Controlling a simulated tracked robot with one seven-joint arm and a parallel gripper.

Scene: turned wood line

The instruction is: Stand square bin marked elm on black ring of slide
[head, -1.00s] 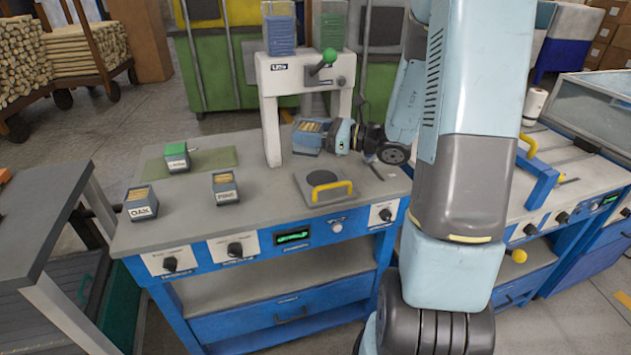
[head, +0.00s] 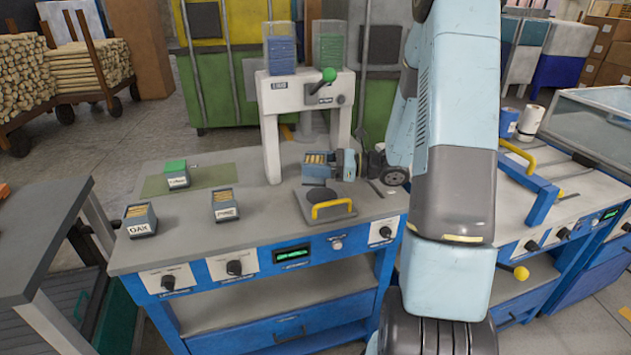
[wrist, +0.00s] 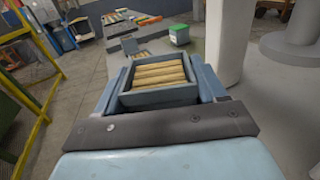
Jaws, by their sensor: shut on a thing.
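My gripper (head: 334,166) is shut on a small grey square bin (head: 316,167) filled with wooden dowels. The bin looks upright, in front of the press's right leg and behind the slide. In the wrist view the held bin (wrist: 157,94) sits between the jaws. Its label faces out of sight, so I cannot read elm on it. The slide (head: 343,214) is a grey plate with a yellow handle at the bench front, with a round black ring (head: 325,203) on it. The ring is bare. I cannot tell whether the held bin clears the bench.
Bins marked OAK (head: 140,221) and PINE (head: 224,206) stand on the bench to the left. A green-topped bin (head: 177,175) stands on a green mat (head: 212,177). The press (head: 272,130), with a green-knobbed lever (head: 328,76), stands behind the slide.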

